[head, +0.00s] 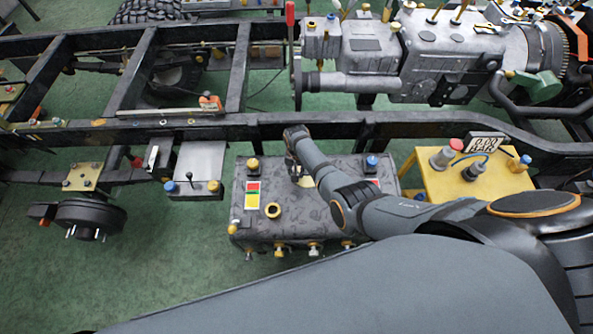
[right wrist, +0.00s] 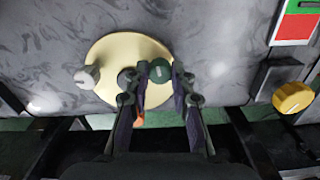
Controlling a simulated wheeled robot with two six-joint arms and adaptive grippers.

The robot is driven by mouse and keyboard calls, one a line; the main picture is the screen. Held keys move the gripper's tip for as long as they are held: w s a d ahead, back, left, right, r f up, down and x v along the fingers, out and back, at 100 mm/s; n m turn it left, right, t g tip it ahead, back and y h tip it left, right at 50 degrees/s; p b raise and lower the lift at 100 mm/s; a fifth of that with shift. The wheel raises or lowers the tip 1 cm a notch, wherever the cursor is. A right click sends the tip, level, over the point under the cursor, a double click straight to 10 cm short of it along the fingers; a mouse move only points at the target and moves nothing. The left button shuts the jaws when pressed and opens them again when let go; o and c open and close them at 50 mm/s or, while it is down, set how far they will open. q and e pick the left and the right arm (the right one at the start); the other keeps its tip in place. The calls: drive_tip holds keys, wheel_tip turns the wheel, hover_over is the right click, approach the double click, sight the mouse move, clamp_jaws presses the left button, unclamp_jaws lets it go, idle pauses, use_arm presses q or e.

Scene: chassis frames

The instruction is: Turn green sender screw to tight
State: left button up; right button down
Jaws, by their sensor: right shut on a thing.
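The green sender screw (right wrist: 160,70) is a round, dark green head at the edge of a pale yellow disc (right wrist: 118,50) on the grey mottled tank in the right wrist view. My right gripper (right wrist: 152,76) has its two fingertips closed around the green screw. A grey-white screw (right wrist: 87,77) sits at the disc's left side, and a dark round part (right wrist: 127,76) shows beside the left finger. In the head view my right arm reaches over the tank (head: 318,222) and hides the screw; a bit of the pale disc (head: 306,181) shows. My left gripper is not in view.

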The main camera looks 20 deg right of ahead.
drive_tip(key=shift+m, duration=0.6)
drive_tip(key=c, duration=1.1)
unclamp_jaws()
wheel_tip(320, 180, up, 12)
